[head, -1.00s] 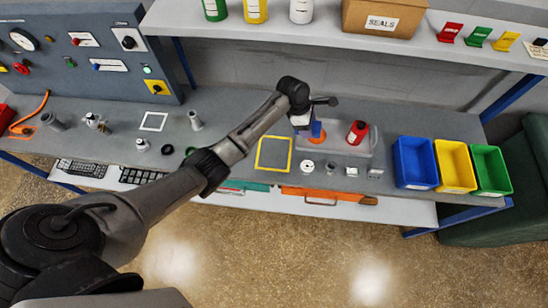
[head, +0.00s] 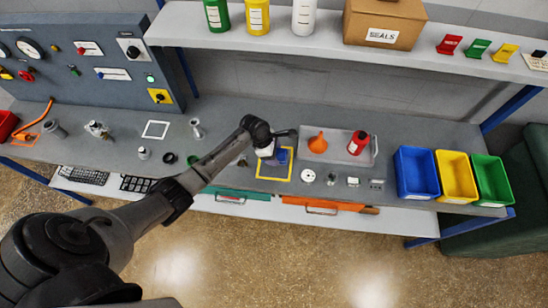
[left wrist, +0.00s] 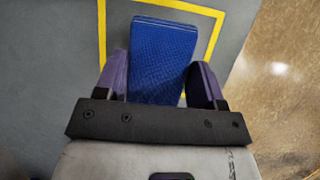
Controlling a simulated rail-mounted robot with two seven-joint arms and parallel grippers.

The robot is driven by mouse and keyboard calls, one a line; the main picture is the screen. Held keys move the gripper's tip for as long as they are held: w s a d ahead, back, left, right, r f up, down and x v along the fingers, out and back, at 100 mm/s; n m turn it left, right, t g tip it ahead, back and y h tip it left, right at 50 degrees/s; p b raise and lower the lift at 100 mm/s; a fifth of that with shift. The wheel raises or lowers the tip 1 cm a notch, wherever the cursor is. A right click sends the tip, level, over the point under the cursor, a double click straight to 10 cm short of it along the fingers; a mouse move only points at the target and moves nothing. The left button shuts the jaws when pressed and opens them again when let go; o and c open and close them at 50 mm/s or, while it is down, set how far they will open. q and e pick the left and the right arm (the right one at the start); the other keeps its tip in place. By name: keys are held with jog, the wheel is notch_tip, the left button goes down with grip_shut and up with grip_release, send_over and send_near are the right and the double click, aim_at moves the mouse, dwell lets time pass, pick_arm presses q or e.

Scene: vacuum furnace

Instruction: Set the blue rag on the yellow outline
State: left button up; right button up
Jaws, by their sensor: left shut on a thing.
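The blue rag (left wrist: 162,62) is a folded block between the fingers of my left gripper (left wrist: 163,85) in the left wrist view. The gripper is shut on it. In the head view my left gripper (head: 275,153) holds the rag (head: 284,154) over the yellow outline (head: 260,177) on the bench. The outline also shows behind the rag in the left wrist view (left wrist: 219,30). I cannot tell whether the rag touches the bench. My right gripper is not in view.
A grey tray (head: 310,154) with an orange funnel (head: 317,143) and a red bottle (head: 357,142) lies just right of the outline. Small parts stand in front of it. Blue (head: 416,172), yellow (head: 456,174) and green bins (head: 491,178) stand further right. A shelf (head: 300,42) hangs above.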

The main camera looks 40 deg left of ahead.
pick_arm(q)
jog(key=shift+f+b, duration=0.3)
jog(key=shift+f, duration=1.65)
jog(key=shift+f, duration=0.1)
jog(key=o, duration=0.9)
